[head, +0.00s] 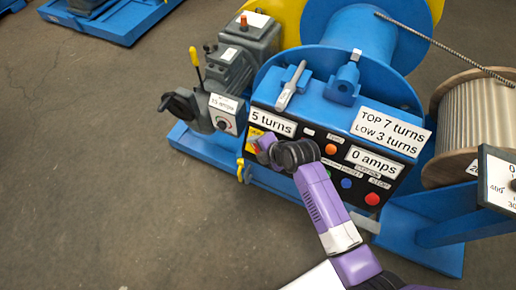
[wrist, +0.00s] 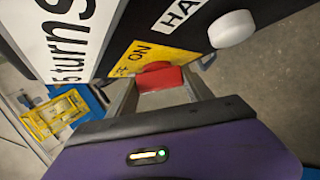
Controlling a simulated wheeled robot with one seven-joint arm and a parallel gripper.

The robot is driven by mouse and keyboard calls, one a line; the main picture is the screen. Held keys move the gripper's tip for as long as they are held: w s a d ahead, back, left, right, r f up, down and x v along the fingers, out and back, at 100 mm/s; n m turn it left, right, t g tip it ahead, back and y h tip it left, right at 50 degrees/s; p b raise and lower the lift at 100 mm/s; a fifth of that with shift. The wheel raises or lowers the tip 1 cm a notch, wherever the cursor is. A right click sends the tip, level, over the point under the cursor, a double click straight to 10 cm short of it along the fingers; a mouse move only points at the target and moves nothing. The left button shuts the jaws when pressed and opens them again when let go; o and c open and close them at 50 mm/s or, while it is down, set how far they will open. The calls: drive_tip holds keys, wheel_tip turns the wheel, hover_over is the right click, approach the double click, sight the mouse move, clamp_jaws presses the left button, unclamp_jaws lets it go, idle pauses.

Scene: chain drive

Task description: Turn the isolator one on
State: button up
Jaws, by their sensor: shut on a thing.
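The isolator is a red handle (wrist: 160,78) on a yellow plate (wrist: 137,56) marked ON, with a second, partly hidden word beside it. In the wrist view my gripper (wrist: 161,88) has one finger on each side of the red handle and is shut on it. The exact angle of the handle is hard to read because the fingers cover part of it. In the head view my gripper (head: 262,146) is at the left end of the black control panel (head: 335,145), over the yellow plate (head: 251,141), and hides the red handle.
The panel carries "5 turns" (head: 273,122) and "0 amps" (head: 374,161) signs, an orange button (head: 331,149), a blue button (head: 346,183) and a red button (head: 372,198). A white knob (wrist: 232,28) is close to my gripper. Grey floor (head: 90,180) lies open at left.

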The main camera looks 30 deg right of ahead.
drive_tip(key=shift+f, duration=0.15)
drive_tip(key=m+t+b, duration=0.1)
drive_tip(key=b, duration=0.2)
drive_tip(key=f+m+t+b, duration=0.1)
drive_tip(key=t+b, duration=0.1)
drive_tip(key=b, duration=0.2)
drive_tip(key=shift+s, duration=0.15)
drive_tip(key=m+t+b, duration=0.3)
drive_tip(key=b, duration=0.5)
drive_tip(key=shift+a+f+t, duration=0.1)
drive_tip(key=shift+t, duration=0.3)
drive_tip(key=m+t+h+b, duration=0.1)
drive_tip(key=m+t+b, duration=0.1)
drive_tip(key=m+b, duration=0.1)
drive_tip(key=shift+r+h, duration=0.25)
drive_tip(key=shift+h, duration=0.15)
drive_tip(key=shift+m+t+h+b, duration=0.35)
drive_tip(key=shift+m+t+h, duration=0.4)
drive_tip(key=shift+m, duration=0.35)
drive_tip(key=shift+f+m+t+h+b, duration=0.1)
drive_tip(key=shift+m+t+h+b, duration=0.85)
drive_tip(key=shift+m+h, duration=0.8)
drive_tip(key=shift+m+b, duration=0.45)
drive_tip(key=shift+m, duration=0.1)
drive_tip(key=shift+m+h, duration=0.5)
drive_tip(key=shift+h, duration=0.1)
